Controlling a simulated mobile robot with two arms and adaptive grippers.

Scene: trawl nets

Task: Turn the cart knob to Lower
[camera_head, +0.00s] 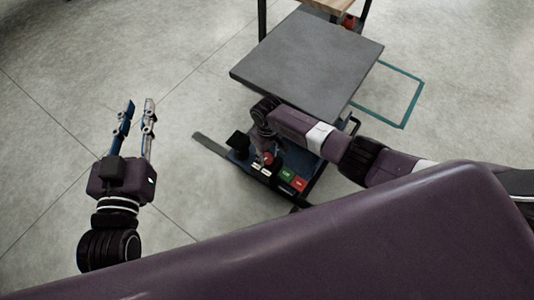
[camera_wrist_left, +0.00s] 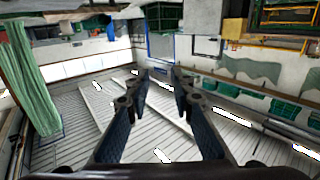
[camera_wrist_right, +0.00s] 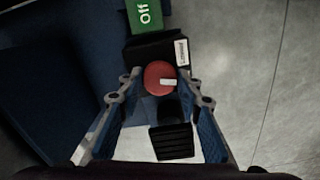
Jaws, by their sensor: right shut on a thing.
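The cart has a flat grey platform (camera_head: 308,62) and a dark blue base with a control panel at its near end. A round red knob (camera_wrist_right: 158,72) with a white pointer mark sits on the panel; it also shows in the head view (camera_head: 268,158). My right gripper (camera_wrist_right: 158,80) has its fingertips on either side of the knob and is shut on it. In the right wrist view the white mark points right. A small white label (camera_wrist_right: 182,52) lies beside the knob; its text is too small to read. My left gripper (camera_head: 139,103) is open and empty, left of the cart.
A green "Off" label (camera_wrist_right: 145,14) and a red label (camera_head: 300,184) are on the panel. A black pedal-like part (camera_wrist_right: 172,141) is near the knob. A teal floor outline (camera_head: 408,104) lies right of the cart. The floor left is clear.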

